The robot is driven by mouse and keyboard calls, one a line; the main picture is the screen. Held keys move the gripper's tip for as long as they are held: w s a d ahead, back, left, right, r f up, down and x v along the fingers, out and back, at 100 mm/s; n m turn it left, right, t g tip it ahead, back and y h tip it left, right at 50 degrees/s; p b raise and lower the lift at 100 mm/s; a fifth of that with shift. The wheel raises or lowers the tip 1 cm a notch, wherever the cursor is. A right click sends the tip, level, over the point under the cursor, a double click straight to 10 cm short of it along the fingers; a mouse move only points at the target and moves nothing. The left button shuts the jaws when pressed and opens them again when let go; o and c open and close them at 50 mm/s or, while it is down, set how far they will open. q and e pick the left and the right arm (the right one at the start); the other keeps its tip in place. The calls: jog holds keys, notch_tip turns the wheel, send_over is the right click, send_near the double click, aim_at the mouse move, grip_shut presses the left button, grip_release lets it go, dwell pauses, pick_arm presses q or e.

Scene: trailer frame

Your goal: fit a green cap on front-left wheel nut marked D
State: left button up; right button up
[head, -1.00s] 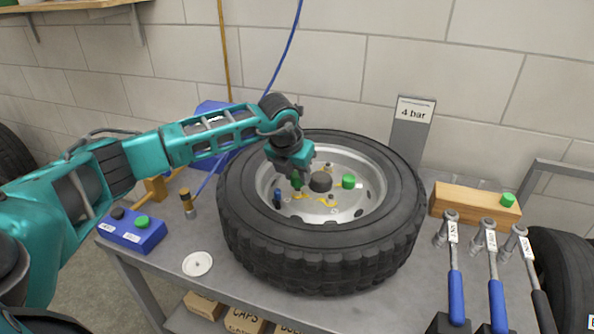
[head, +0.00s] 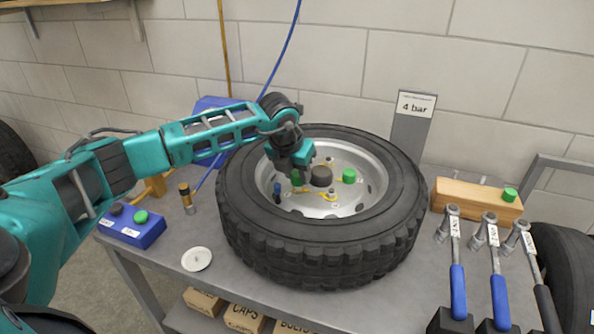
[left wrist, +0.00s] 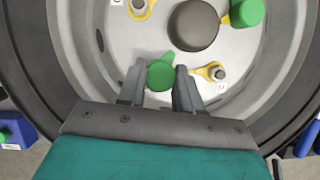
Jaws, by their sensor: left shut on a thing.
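The wheel (head: 318,262) lies flat on the bench, its grey rim facing up. My left gripper (head: 297,180) reaches down into the left part of the rim. In the left wrist view its fingers (left wrist: 160,82) are shut on a green cap (left wrist: 160,73), seen from above. What lies under this cap is hidden, and I see no D mark. A bare nut with a yellow pointer (left wrist: 217,73) is to its right, and another with a C label (left wrist: 138,8) is above left. Another green cap (head: 348,176) sits across the dark hub (head: 321,176). My right gripper is not in view.
A blue box with a green button (head: 141,217) and a white dish (head: 196,259) are at the left of the bench. A wooden block with a green cap on it (head: 470,201) and several wrenches (head: 458,290) are at the right. A 4 bar sign (head: 416,104) stands behind.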

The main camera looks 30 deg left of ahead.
pick_arm(q)
jog(key=shift+f+b, duration=0.6)
jog(key=shift+f, duration=0.3)
jog(key=o, duration=1)
jog(key=shift+o, duration=0.4)
jog(key=shift+o, duration=0.3)
jog(key=o, duration=0.4)
jog(key=shift+r, duration=0.1)
jog(key=shift+r+p, duration=2.8)
jog(key=shift+r, duration=1.2)
